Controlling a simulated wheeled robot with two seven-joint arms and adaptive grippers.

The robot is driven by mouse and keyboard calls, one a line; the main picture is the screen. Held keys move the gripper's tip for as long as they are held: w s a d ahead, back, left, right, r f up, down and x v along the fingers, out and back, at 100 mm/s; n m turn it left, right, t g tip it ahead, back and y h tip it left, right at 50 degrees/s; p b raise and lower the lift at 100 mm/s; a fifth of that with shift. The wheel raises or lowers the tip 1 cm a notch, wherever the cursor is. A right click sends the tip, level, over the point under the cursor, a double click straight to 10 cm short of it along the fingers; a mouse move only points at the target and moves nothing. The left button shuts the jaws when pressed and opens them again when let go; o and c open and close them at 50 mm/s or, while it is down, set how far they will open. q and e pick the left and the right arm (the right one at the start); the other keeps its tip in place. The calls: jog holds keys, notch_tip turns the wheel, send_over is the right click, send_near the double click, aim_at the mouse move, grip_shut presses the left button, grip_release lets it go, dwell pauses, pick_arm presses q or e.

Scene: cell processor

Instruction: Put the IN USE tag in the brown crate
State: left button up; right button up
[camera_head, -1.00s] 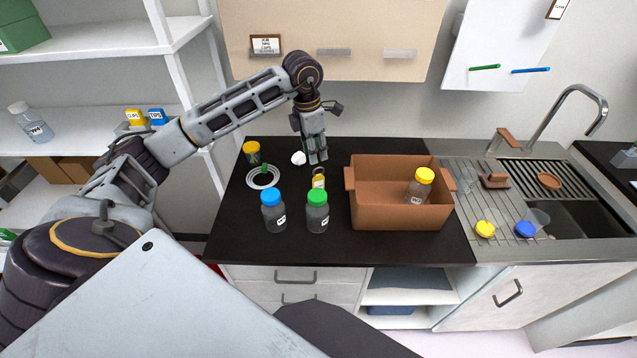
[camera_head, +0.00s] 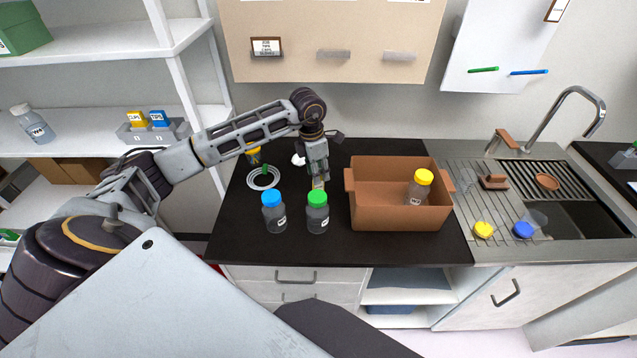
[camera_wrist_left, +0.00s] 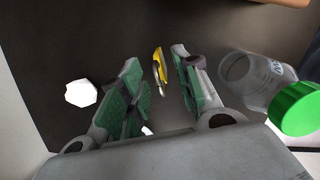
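The IN USE tag (camera_head: 317,184), a small yellow tag, lies on the black counter behind the green-capped bottle, mostly hidden by my left gripper. In the left wrist view the yellow tag (camera_wrist_left: 160,66) shows between the two green-padded fingers, apart from both. My left gripper (camera_head: 319,174) points down over the tag with its fingers open; it also shows open in the left wrist view (camera_wrist_left: 158,88). The brown crate (camera_head: 400,216) stands on the counter to the right and holds a yellow-capped bottle (camera_head: 420,188). My right gripper is not in view.
A blue-capped bottle (camera_head: 274,212) and a green-capped bottle (camera_head: 317,212) stand in front of the gripper. A white ring-shaped item (camera_head: 263,185) and a white crumpled piece (camera_head: 298,160) lie to the left.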

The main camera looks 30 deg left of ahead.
pick_arm(q)
jog(key=shift+f, duration=0.25)
jog(key=shift+f, duration=0.1)
jog(key=shift+f, duration=0.35)
jog(key=shift+f+p, duration=0.55)
jog(key=shift+f, duration=0.25)
jog(key=shift+w+f, duration=0.1)
jog(key=shift+f, duration=1.3)
jog(key=shift+c, duration=0.5)
grip_shut()
